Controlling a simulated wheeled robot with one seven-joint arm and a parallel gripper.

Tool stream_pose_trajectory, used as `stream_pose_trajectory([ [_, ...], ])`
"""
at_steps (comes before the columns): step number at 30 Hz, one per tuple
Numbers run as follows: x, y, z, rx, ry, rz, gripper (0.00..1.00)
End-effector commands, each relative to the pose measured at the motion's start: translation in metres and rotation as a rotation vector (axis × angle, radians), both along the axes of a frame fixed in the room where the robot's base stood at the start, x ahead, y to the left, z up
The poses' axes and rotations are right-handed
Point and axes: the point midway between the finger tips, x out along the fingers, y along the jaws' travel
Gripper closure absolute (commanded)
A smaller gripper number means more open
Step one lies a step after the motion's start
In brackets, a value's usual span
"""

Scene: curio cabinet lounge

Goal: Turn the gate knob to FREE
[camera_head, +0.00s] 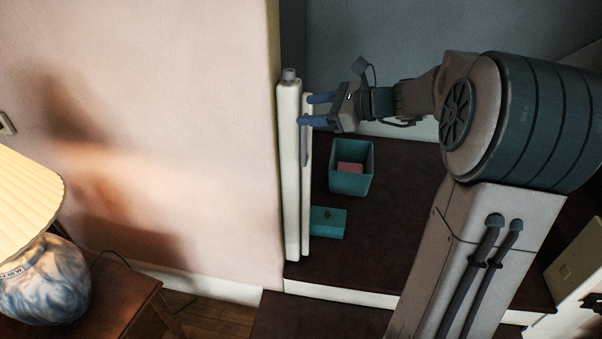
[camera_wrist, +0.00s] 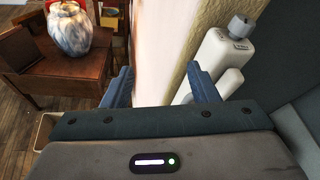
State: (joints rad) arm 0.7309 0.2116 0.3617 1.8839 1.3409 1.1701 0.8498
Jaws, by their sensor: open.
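The gate knob (camera_head: 289,75) is a small grey cap on top of a white upright gate post (camera_head: 288,180) at the wall's edge. In the wrist view the grey knob (camera_wrist: 241,27) sits on the post's end, with small dark markings beside it too small to read. My gripper (camera_head: 311,109) has blue fingers spread apart. It is beside the upper part of the post, a little below and to the right of the knob. In the wrist view my gripper (camera_wrist: 163,85) is open with nothing held, and the knob lies beyond the right finger, outside the jaws.
A teal bin (camera_head: 352,182) with a pink item and a teal box (camera_head: 327,223) stand on the dark floor right of the gate. A pink wall (camera_head: 170,110) borders the gate on the left. A lamp (camera_head: 42,280) stands on a wooden table (camera_head: 120,290).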

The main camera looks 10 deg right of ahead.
Motion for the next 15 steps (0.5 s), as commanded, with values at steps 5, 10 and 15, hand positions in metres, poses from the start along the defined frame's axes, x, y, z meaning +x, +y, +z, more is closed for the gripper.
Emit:
stream_pose_trajectory([
  [5,-0.026,0.026,-0.007,-0.168,-0.022,0.097,0.46],
  [10,-0.053,0.044,-0.016,-0.334,-0.053,0.201,0.46],
  [15,-0.083,0.057,-0.025,-0.501,-0.092,0.316,0.46],
])
